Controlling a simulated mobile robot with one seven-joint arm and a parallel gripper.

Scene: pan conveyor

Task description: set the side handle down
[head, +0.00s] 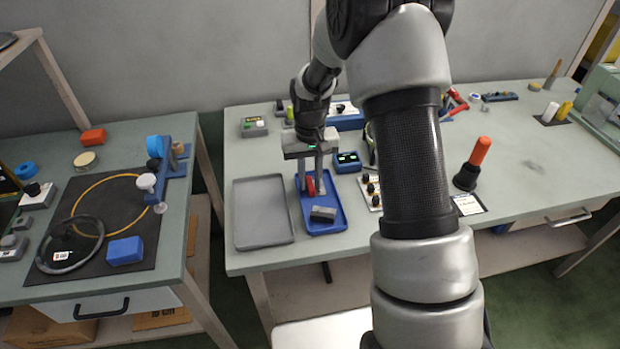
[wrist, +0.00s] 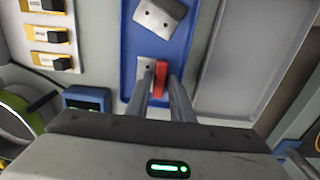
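The side handle seems to be the small piece with a red part (wrist: 161,80) and a grey end with a hole; the red part also shows in the head view (head: 311,187). My gripper (head: 311,180) points down over the tray, one finger on each side of the red part. In the wrist view the fingertips (wrist: 162,78) flank it closely. Whether they press on it cannot be told.
A grey block with two holes (wrist: 160,17) lies in the same blue tray, and also shows in the head view (head: 323,214). An empty grey tray (head: 262,238) stands to the left. A blue box (head: 347,162) and a panel with dark knobs (head: 371,192) stand to the right.

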